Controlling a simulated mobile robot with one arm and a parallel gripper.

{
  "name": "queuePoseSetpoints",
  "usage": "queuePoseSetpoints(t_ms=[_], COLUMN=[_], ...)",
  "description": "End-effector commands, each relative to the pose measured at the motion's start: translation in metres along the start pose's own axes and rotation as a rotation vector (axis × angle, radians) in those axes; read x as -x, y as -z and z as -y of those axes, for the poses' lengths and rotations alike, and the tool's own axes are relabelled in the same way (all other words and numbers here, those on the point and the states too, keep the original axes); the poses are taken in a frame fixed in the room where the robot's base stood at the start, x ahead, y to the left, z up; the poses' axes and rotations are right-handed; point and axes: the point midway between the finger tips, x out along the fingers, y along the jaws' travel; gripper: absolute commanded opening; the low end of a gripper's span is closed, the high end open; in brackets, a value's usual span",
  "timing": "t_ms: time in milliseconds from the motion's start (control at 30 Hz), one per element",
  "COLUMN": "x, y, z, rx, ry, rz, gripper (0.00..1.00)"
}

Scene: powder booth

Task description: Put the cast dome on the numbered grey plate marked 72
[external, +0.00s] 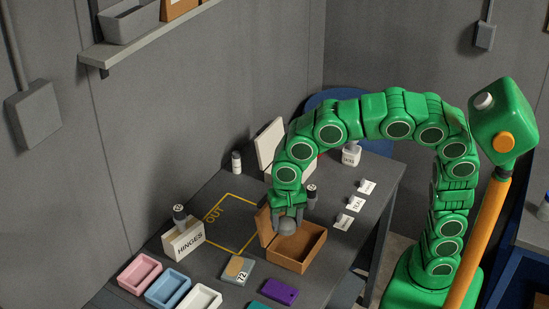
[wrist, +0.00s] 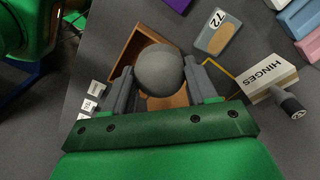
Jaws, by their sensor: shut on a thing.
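The cast dome (external: 288,226) is a grey rounded piece. It also shows in the wrist view (wrist: 159,68). My gripper (external: 287,212) is shut on it, with a finger on each side, and holds it over the open brown box. The dome's underside is hidden. The grey plate marked 72 (external: 238,270) lies flat on the table to the left of the box, with a tan round patch on it. It also shows in the wrist view (wrist: 218,34), to the right of the dome.
The brown box (external: 308,262) has a raised lid on its left. A HINGES holder (external: 184,241) and pink (external: 139,274), blue (external: 167,288) and white trays (external: 200,299) are to the left. A purple item (external: 280,291) lies in front. Small white label cards (external: 356,203) stand to the right.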

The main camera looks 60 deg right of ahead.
Motion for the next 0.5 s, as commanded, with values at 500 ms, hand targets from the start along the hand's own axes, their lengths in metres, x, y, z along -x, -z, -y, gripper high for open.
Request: queuePoseSetpoints(t_ms=[500], x=[-0.051], y=[0.004], z=[0.009], rx=[0.0], ry=[-0.005], rz=[0.003], gripper=[0.2])
